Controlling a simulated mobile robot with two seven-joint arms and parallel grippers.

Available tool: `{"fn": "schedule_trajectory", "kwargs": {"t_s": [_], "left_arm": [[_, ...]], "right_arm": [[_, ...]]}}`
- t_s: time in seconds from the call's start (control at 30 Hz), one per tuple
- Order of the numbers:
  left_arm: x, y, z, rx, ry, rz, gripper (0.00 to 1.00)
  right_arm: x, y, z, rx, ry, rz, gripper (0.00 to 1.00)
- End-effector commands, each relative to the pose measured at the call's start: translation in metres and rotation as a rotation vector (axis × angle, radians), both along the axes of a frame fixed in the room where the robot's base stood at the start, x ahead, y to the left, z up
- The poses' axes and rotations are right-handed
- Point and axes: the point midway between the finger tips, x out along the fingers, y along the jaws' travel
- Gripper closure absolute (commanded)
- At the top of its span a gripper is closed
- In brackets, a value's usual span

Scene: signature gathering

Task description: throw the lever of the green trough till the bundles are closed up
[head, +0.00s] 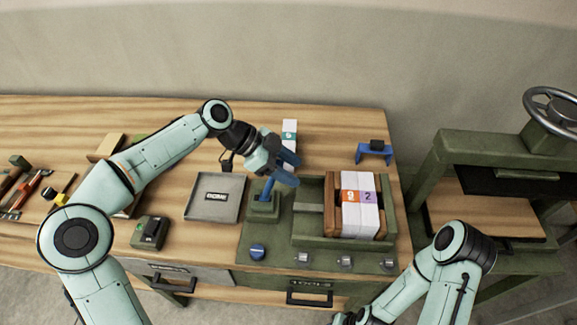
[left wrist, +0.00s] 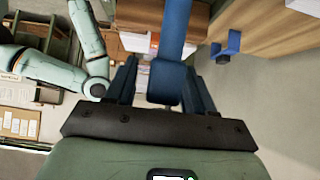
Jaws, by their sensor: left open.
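The green trough (head: 330,243) stands at the front right of the bench. In it, two white bundles (head: 358,212), labelled orange and purple, sit side by side between brown wooden boards (head: 387,203). The blue lever (head: 268,188) rises from a green block at the trough's left. My left gripper (head: 287,170) is open at the lever's upper part. In the left wrist view the blue lever (left wrist: 175,40) runs between its spread fingers; I cannot tell whether they touch it. My right arm comes in at lower right; its gripper is at most partly seen at the bottom edge.
A white bundle with a teal label (head: 290,135) stands behind the trough. A grey tray (head: 215,212) and a small dark green device (head: 150,232) lie left. A blue stand (head: 374,152) is at back right. A green press (head: 480,150) stands beyond the bench.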

Motion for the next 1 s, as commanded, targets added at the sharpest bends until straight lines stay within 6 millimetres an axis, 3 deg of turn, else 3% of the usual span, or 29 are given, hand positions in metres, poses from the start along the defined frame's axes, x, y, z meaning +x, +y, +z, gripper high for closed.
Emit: {"fn": "schedule_trajectory", "kwargs": {"t_s": [0.33, 0.8, 1.0], "left_arm": [[0.002, 0.011, 0.009, 0.003, -0.004, 0.006, 0.47], [0.001, 0.082, 0.076, 0.001, -0.005, 0.004, 0.47], [0.001, 0.097, 0.088, 0.001, -0.002, 0.002, 0.47]], "right_arm": [[0.000, 0.000, 0.000, 0.000, 0.000, 0.000, 0.57], [0.009, 0.000, 0.008, 0.000, -0.010, 0.000, 0.57], [0.013, 0.000, 0.012, 0.000, -0.014, 0.000, 0.57]]}}
